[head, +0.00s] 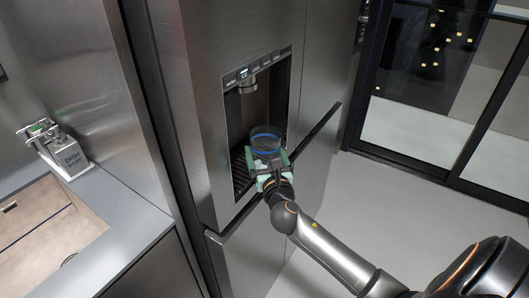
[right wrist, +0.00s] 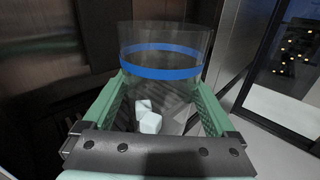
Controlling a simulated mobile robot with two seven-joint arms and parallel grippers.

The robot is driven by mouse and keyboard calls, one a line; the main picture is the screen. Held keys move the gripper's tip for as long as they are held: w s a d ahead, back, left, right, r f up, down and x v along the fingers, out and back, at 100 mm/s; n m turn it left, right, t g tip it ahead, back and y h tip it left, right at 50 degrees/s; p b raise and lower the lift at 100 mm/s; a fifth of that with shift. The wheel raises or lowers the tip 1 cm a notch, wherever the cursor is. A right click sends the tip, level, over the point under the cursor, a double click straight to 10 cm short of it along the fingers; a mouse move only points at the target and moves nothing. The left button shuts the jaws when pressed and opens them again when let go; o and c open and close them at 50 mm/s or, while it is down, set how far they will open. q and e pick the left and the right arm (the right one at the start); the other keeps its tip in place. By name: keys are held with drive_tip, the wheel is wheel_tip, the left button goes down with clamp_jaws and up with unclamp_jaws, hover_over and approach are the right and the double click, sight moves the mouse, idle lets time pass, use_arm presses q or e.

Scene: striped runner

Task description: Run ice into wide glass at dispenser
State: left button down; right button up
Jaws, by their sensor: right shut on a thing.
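A clear wide glass (head: 265,141) with a blue band stands upright in the dispenser recess (head: 267,103) of the steel fridge. The dispenser's spout (head: 248,86) is above it, a little to the left in the head view. My right gripper (head: 270,163) is shut on the glass, with green fingers on both sides. In the right wrist view the glass (right wrist: 162,70) is between the fingers (right wrist: 162,88). A few pale ice cubes (right wrist: 148,119) show low inside the glass. Whether its base touches the drip grille is hidden. My left gripper is out of view.
The fridge's handle edge (head: 323,120) lies right of the recess. A soap dispenser (head: 64,153) stands on the grey counter (head: 122,217) by the sink (head: 40,240) at left. The floor (head: 400,195) at right is clear, up to dark-framed glass doors.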

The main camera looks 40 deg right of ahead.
drive_tip(key=s+d+p, duration=0.1)
drive_tip(key=s+d, duration=0.2)
drive_tip(key=s, duration=0.6)
drive_tip(key=shift+d+p, duration=0.4)
